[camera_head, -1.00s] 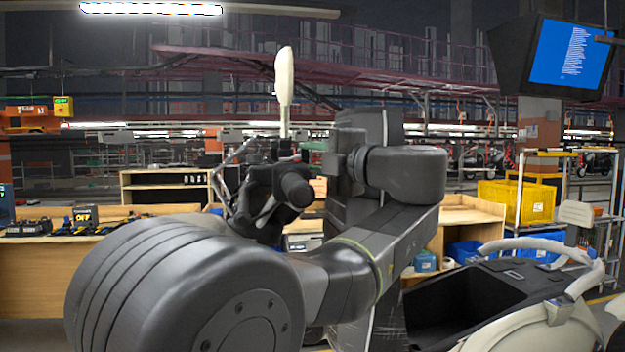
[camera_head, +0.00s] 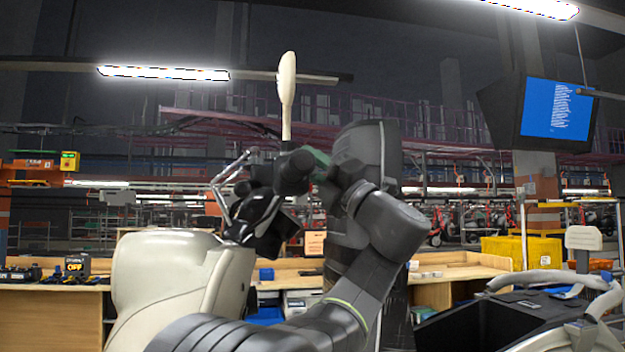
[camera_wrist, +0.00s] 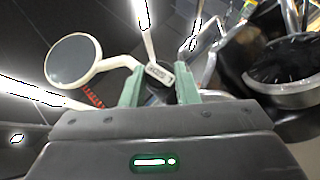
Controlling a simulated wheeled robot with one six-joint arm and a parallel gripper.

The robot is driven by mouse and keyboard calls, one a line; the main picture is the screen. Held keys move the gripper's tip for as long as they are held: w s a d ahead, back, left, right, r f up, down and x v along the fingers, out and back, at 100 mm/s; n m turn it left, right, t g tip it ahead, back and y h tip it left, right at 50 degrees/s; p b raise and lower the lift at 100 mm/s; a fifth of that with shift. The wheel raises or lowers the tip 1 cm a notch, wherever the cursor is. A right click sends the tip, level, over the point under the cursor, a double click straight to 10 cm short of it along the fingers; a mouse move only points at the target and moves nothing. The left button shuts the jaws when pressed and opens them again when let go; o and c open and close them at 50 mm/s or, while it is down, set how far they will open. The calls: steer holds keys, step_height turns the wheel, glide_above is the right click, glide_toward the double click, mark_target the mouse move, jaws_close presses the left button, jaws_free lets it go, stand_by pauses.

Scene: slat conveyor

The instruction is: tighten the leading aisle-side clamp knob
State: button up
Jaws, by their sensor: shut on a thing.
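In the wrist view, the two green fingers of my gripper (camera_wrist: 160,88) are shut on a small dark piece (camera_wrist: 157,87) at the foot of a cream mirror stem. A pale label lies just above it. I cannot tell whether this piece is a clamp knob; no clamp knob shows clearly. The stem leads to a round mirror (camera_wrist: 73,60) at the left. In the head view, the mirror (camera_head: 287,80) stands upright, edge-on, above the scooter's dark handlebar area, and my gripper (camera_head: 318,158) is beside its foot, partly hidden by my arm.
A cream scooter body (camera_head: 165,275) stands at left, partly behind my arm. Another scooter's grab rail and open dark storage well (camera_head: 490,322) are at lower right. A round instrument dial (camera_wrist: 285,72) sits close right of my fingers. Benches, a yellow crate (camera_head: 520,252) and a hanging screen (camera_head: 555,110) are behind.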

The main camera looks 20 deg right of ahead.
steer(key=shift+f+n+y, duration=0.1)
steer(key=shift+n+y, duration=0.2)
steer(key=shift+n, duration=0.1)
steer(key=o, duration=1)
steer(key=shift+c, duration=0.2)
steer(key=b+v, duration=0.2)
steer(key=v, duration=1.1)
steer(key=shift+s+d+f+b, duration=0.2)
steer(key=shift+f+b, duration=0.05)
steer(key=shift+b, duration=0.1)
steer(key=shift+w+a+r, duration=0.1)
steer(key=p+x, duration=0.2)
steer(key=x, duration=1.1)
steer(key=shift+w+r, duration=0.15)
steer(key=shift+r, duration=0.1)
